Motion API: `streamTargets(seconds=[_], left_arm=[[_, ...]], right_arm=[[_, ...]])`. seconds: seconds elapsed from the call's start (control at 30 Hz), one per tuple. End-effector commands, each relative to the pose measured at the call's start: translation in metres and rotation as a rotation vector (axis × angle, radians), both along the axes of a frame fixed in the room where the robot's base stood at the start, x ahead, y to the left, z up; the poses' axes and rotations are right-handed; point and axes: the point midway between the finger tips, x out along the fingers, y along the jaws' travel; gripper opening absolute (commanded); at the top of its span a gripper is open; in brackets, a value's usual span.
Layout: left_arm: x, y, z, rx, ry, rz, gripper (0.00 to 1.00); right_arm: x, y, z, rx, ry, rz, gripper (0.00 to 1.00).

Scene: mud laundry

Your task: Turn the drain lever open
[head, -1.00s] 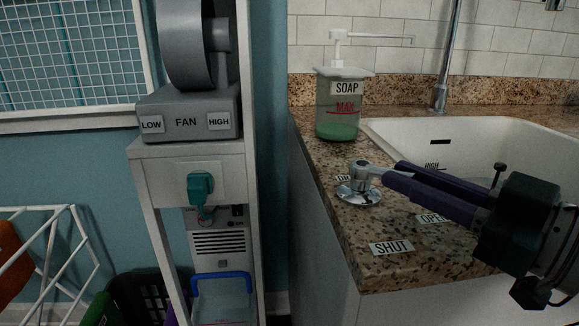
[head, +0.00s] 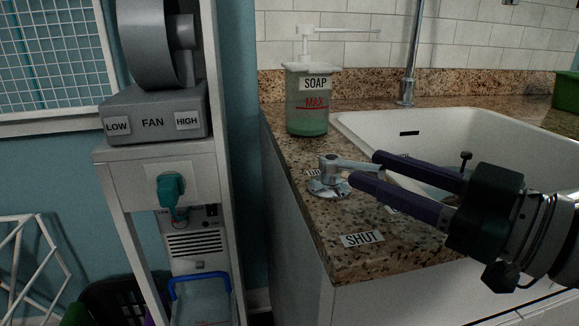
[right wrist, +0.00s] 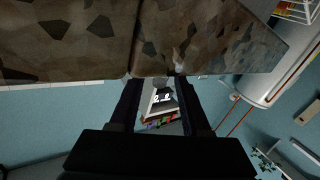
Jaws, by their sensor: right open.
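The drain lever (head: 330,183) is a chrome fitting with a round base on the granite counter, left of the sink. Its handle points right, toward the sink. My right gripper (head: 364,167) is open, its two dark purple fingers reaching in from the right. The handle's outer part shows between the fingertips in the head view; I cannot tell whether they touch. A SHUT label (head: 363,239) lies in front of the lever. Another label under the fingers is mostly hidden. In the right wrist view the open fingers (right wrist: 157,82) show below the counter edge; the lever is not clear there. My left gripper is not in view.
A soap dispenser (head: 307,110) stands behind the lever. The white sink (head: 375,126) with its faucet (head: 409,60) is to the right. A shelf unit with a grey fan (head: 155,110) stands left of the counter. The counter front (head: 300,225) near the SHUT label is clear.

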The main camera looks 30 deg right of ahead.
Motion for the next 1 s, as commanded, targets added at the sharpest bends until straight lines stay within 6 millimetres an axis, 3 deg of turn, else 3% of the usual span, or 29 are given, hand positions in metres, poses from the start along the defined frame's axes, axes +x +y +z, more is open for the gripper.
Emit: streamTargets(seconds=[0.5, 0.9, 1.0], left_arm=[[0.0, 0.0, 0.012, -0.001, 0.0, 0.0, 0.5], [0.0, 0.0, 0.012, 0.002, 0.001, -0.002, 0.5], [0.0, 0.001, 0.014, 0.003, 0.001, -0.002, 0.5]], right_arm=[[-0.08, -0.022, 0.0, -0.001, 0.004, -0.001, 0.47], [-0.09, -0.025, 0.0, -0.001, 0.0, 0.0, 0.47], [-0.089, -0.026, 0.001, -0.013, -0.004, -0.006, 0.37]])
